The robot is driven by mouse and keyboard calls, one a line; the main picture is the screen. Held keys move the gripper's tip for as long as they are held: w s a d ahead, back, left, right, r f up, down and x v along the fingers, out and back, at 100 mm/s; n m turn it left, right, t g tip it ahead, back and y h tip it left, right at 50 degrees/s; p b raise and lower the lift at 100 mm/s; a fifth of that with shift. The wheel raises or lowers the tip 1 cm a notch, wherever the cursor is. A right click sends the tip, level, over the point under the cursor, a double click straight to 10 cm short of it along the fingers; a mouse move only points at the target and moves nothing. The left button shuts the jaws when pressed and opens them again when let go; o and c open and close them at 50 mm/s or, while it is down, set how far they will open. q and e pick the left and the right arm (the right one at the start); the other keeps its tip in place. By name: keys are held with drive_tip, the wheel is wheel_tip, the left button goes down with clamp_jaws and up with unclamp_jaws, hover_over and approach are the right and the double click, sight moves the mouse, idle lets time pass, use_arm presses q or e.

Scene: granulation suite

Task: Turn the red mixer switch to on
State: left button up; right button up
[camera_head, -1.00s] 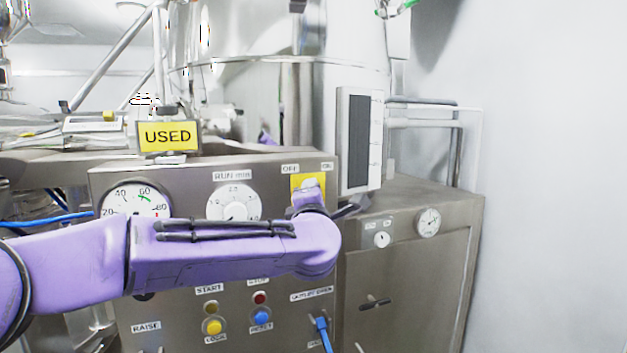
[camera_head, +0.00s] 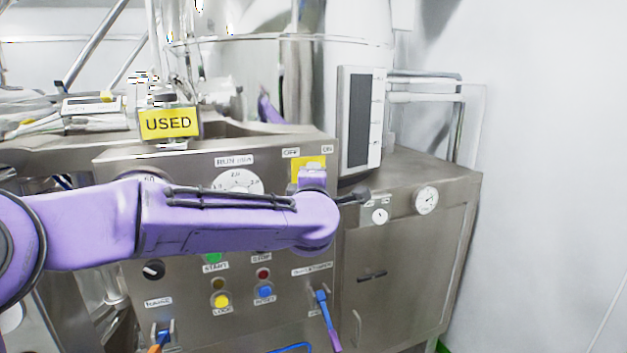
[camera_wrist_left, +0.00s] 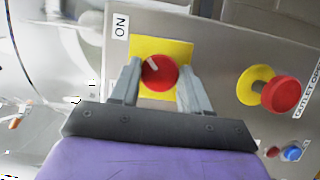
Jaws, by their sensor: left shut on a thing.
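The red mixer switch (camera_wrist_left: 160,72) is a round knob on a yellow plate (camera_wrist_left: 133,47) in the left wrist view. Its white pointer line tilts up and left, roughly toward the ON label (camera_wrist_left: 120,25). My left gripper (camera_wrist_left: 160,85) is shut on the knob, one grey finger on each side. In the head view the yellow plate (camera_head: 308,161) shows under the OFF and ON labels, and my left gripper and wrist (camera_head: 312,178) cover the knob there. The OFF label (camera_head: 290,153) is not visible in the wrist view. My right gripper is not in view.
A red mushroom button (camera_wrist_left: 281,94) on a yellow base sits right of the switch in the wrist view. The RUN min dial (camera_head: 237,183) and a yellow USED sign (camera_head: 168,123) lie left. A grey display box (camera_head: 358,120) stands right of the switch.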

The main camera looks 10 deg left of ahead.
use_arm(q)
drive_tip(key=o, duration=1.1)
drive_tip(key=shift+c, duration=0.2)
drive_tip(key=s+d+b, duration=0.1)
drive_tip(key=s+b, duration=0.3)
drive_tip(key=s, duration=0.6)
drive_tip(key=shift+s+d, duration=0.15)
drive_tip(key=shift+d, duration=0.25)
